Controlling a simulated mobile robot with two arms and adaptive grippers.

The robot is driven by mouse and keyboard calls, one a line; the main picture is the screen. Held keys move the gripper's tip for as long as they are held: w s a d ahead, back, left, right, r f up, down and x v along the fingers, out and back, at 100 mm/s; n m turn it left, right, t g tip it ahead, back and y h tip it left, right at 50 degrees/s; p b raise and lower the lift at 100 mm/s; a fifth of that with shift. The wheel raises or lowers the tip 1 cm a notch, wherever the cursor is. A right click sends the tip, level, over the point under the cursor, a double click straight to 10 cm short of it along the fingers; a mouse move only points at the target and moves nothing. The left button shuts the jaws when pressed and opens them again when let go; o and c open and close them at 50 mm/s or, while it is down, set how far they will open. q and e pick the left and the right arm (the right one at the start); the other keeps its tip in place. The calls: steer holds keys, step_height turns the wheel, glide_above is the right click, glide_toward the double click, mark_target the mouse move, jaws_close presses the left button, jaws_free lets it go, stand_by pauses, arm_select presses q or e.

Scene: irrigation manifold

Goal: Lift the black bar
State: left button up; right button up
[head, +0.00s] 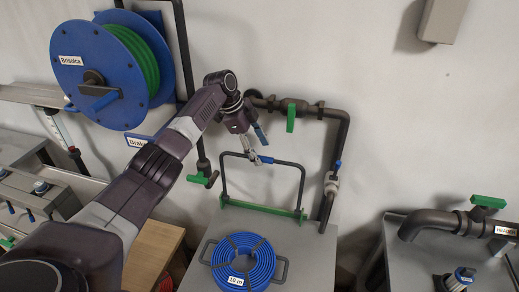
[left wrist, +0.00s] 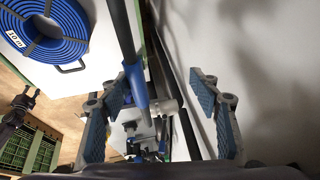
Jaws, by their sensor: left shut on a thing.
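The black bar (head: 287,163) is a thin hoop whose two legs come down to a green strip at the back of a grey bench top. My left gripper (head: 257,155) reaches down from the upper left and is shut on the hoop's top stretch, near its middle. In the left wrist view, a dark bar (left wrist: 121,35) with a blue section runs down between the finger pads of my left gripper (left wrist: 163,95). The exact contact of the pads is hard to see there.
A blue hose coil (head: 228,266) lies on the grey bench top (head: 310,262) in front of the bar. Dark wall pipes (head: 343,135) with a green lever (head: 291,117) run behind and right. A blue reel (head: 107,97) hangs upper left. A header pipe (head: 430,221) stands right.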

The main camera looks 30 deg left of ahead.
arm_select(q)
steer(key=shift+w+a+r, duration=0.15)
steer(key=shift+w, duration=0.1)
steer(key=shift+s+a+r, duration=0.1)
steer(key=shift+a+r, duration=0.1)
steer(key=shift+r, duration=0.35)
steer(key=shift+c, duration=0.9)
steer(key=v, duration=0.4)
steer(key=shift+s+a, duration=0.3)
steer(key=shift+a, duration=0.05)
steer(key=shift+c, duration=1.1)
steer(key=s+a, duration=0.7)
steer(key=a, duration=0.1)
steer(key=shift+a+f, duration=0.25)
steer(key=shift+s, duration=0.15)
